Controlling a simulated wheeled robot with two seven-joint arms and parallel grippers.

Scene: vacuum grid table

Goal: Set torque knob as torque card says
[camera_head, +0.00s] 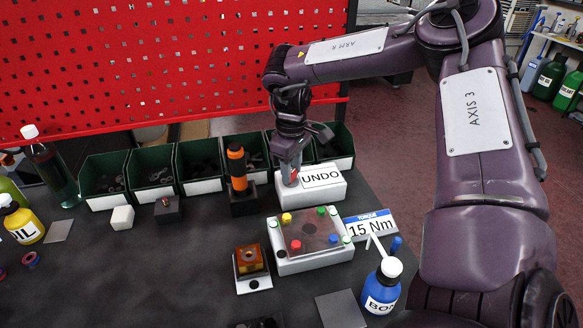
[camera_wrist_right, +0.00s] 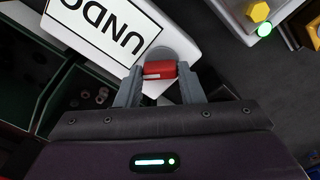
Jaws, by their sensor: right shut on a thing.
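My right gripper (camera_head: 291,171) is at the left end of a white box labelled UNDO (camera_head: 330,192). In the right wrist view, its fingers (camera_wrist_right: 160,75) are shut on a red part (camera_wrist_right: 159,70) in front of a round grey disc on that box. An orange and black upright tool (camera_head: 237,166) stands in a dark holder left of the UNDO box. I cannot tell which part is the torque knob, and no scale is readable. My left gripper is out of view.
A white fixture (camera_head: 315,262) with a clear plate and coloured bolts sits in front. A small amber block stand (camera_head: 251,266) is left of it. A blue bottle (camera_head: 382,288) stands right. Green bins (camera_head: 152,176) line the back below a red pegboard (camera_head: 170,60). The front-left table is mostly clear.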

